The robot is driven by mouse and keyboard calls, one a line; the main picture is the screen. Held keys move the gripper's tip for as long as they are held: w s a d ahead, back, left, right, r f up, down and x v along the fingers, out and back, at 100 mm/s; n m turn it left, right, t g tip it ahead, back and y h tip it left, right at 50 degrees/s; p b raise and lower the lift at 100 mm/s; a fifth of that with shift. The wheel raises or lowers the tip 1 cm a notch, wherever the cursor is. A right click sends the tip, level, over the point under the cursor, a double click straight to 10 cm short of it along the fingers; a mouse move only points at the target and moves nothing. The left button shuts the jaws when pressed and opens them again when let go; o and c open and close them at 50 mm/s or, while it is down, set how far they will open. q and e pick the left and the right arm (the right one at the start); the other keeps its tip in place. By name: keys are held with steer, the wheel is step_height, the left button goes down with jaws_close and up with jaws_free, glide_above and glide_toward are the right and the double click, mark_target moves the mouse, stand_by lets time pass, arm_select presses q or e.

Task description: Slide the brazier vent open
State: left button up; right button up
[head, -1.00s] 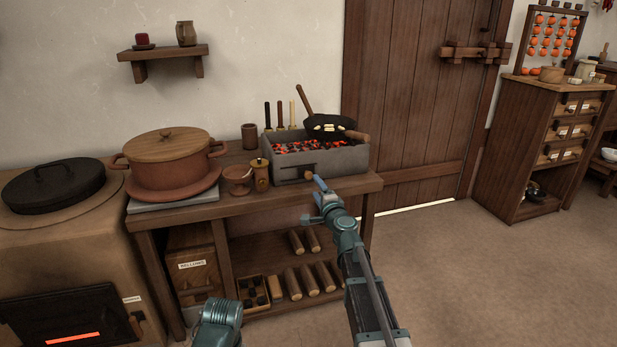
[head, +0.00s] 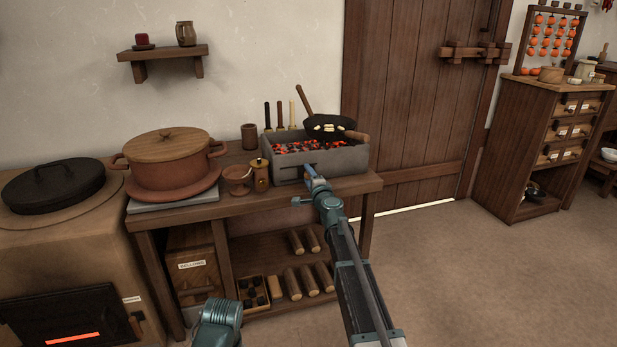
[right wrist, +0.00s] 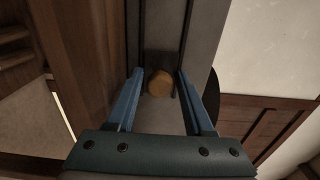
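The brazier (head: 289,172) is a grey stone box of glowing coals on the wooden bench. Its vent has a dark slot in the front face and a round wooden knob (right wrist: 159,83). In the head view my right gripper (head: 309,172) is at the brazier's front and hides the knob. In the right wrist view the gripper's two blue fingers (right wrist: 160,76) are open, one on each side of the knob, with gaps between them and it. My left gripper is not in view.
A pan (head: 330,125) rests on the brazier's right part. A small wooden jar (head: 260,176) and a clay cup (head: 238,178) stand close to the brazier's left. A lidded pot (head: 168,165) is further left. The floor right of the bench is clear.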

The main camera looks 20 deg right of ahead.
mark_target(290, 173)
jaws_close()
steer(key=a, duration=0.5)
steer(key=shift+s+a, duration=0.15)
steer(key=shift+a, duration=0.15)
steer(key=o, duration=0.6)
jaws_free()
steer(key=s, duration=1.3)
steer(key=shift+s+d, duration=0.25)
steer(key=shift+s, duration=0.15)
